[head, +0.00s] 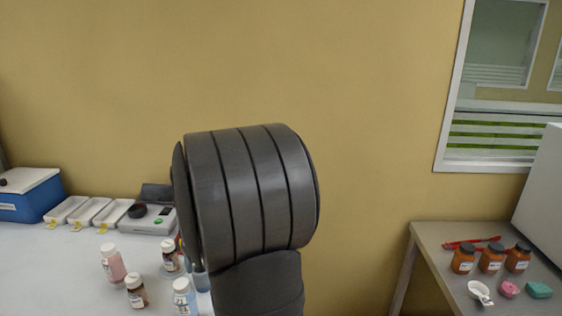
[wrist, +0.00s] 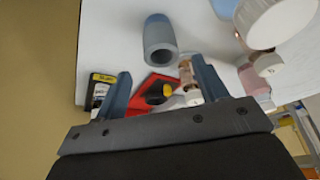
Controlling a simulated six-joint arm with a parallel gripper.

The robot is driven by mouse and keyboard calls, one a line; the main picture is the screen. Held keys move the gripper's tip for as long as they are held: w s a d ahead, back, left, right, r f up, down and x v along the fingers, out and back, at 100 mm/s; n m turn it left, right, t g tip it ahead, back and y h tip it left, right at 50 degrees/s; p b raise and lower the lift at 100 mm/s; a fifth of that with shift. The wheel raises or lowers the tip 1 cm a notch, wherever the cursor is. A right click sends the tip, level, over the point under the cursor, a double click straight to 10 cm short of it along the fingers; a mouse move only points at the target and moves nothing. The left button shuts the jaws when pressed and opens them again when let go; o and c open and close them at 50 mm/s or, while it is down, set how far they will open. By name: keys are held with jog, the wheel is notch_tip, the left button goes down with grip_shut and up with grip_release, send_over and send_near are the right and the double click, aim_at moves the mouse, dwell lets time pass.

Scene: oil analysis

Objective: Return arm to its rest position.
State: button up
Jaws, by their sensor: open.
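My gripper (wrist: 160,70) shows in the wrist view with its two blue-grey fingers apart and nothing held between them. A grey-blue hollow cylinder (wrist: 160,35) lies in view just beyond the fingertips, over the white table. A red object with a dark part (wrist: 150,92) shows between the fingers, apart from them as far as I can tell. A small brown bottle with a white cap (wrist: 187,76) shows by the right finger. In the head view my dark arm rises in the middle and hides part of the white table; the gripper is out of that view.
The white table (head: 50,270) holds bottles (head: 113,263), white trays (head: 75,210), a scale (head: 150,220) and a blue box (head: 30,195). A grey table (head: 430,236) at right holds orange jars (head: 490,258), a white scoop (head: 480,292) and pink and teal pieces. Floor space separates the tables.

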jog(key=x, duration=0.8)
jog(key=shift+f, duration=0.25)
jog(key=shift+r, duration=1.45)
